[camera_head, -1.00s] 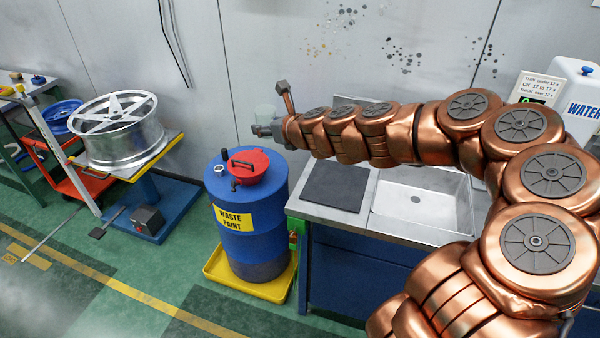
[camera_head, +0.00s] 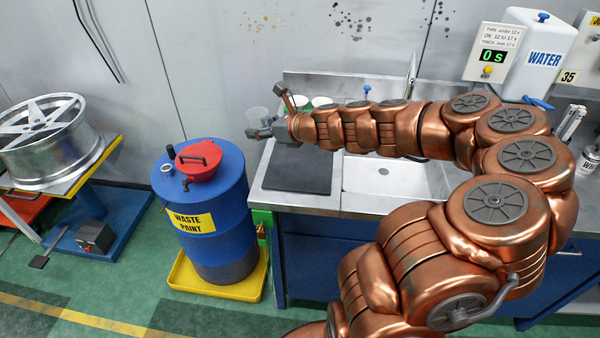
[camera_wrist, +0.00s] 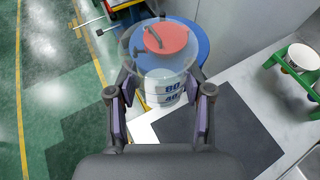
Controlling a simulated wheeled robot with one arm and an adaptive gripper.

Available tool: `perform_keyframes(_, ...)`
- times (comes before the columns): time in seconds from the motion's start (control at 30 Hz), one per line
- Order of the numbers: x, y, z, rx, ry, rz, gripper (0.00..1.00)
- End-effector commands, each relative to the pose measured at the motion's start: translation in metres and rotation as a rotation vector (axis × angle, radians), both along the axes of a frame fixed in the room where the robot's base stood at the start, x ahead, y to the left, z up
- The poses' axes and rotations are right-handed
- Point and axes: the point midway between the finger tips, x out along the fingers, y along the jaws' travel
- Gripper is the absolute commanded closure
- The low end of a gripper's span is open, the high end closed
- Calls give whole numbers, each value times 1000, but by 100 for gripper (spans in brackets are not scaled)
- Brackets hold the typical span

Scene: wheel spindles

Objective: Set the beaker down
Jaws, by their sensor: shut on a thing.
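My gripper (camera_head: 262,132) is shut on the clear beaker (camera_head: 257,115), which it holds upright in the air. In the head view they are over or near the back left corner of the steel counter (camera_head: 262,190). The wrist view shows the beaker (camera_wrist: 160,92) between the two fingers of my gripper (camera_wrist: 160,98), with the marks 80 and 40 on its wall. The blue drum shows through and beyond the clear glass. I cannot tell the beaker's height above the counter, or any contents.
A dark mat (camera_head: 297,168) lies bare on the counter, left of the sink (camera_head: 385,182). A blue waste paint drum (camera_head: 215,240) with a red lid stands left of the counter. A green stand with a white cup (camera_wrist: 303,56) is at the right of the wrist view. A timer (camera_head: 493,57) reads 0 s.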

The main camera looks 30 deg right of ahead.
Motion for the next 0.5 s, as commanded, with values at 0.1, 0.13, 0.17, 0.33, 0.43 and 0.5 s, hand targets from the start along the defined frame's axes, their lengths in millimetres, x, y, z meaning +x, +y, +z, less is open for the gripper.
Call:
perform_keyframes(0.1,-20,-26,-27,0,0,9,93)
perform_keyframes(0.13,-25,-31,-32,0,1,11,93)
perform_keyframes(0.17,-30,-36,-37,-1,2,17,93)
perform_keyframes(0.33,-63,-65,-63,-3,2,40,93)
perform_keyframes(0.43,-84,-80,-77,-4,3,53,93)
perform_keyframes(0.5,-99,-90,-86,-4,3,62,93)
